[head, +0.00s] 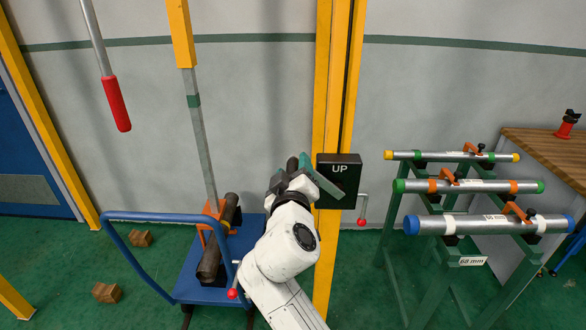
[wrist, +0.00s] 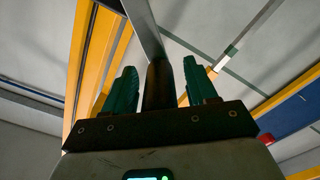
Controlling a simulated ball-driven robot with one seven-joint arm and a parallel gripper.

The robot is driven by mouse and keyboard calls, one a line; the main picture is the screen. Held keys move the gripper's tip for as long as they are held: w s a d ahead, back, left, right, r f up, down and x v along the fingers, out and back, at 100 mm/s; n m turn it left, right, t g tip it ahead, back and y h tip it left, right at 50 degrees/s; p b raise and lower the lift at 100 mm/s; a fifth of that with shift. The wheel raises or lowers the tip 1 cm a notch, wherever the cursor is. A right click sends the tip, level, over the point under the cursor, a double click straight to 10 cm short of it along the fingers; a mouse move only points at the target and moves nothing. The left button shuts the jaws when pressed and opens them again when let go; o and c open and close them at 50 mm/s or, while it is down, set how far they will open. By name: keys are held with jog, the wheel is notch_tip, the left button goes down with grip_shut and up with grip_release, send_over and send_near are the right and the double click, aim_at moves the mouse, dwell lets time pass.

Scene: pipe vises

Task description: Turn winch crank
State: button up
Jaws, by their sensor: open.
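The winch is a black box marked UP (head: 339,170) on a yellow post. In the wrist view, what looks like the crank's dark cylindrical handle (wrist: 158,84) stands between my green fingers, with a grey flat bar (wrist: 146,28) running up from it. A dark rounded end (head: 292,164) beside my fingers in the head view may be the same handle. My gripper (head: 310,168) is open at the left of the box; its fingers also show in the wrist view (wrist: 160,76). They are around the handle with gaps on both sides. Finger and wrist parts hide most of the crank.
A small red-knobbed lever (head: 362,210) hangs at the box's right. A blue cart (head: 180,284) with dark pipe pieces stands left of my arm. Green racks with metal pipes (head: 468,186) stand right. A red-gripped bar (head: 117,104) hangs upper left.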

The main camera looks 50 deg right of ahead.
grip_shut()
dwell(0.6)
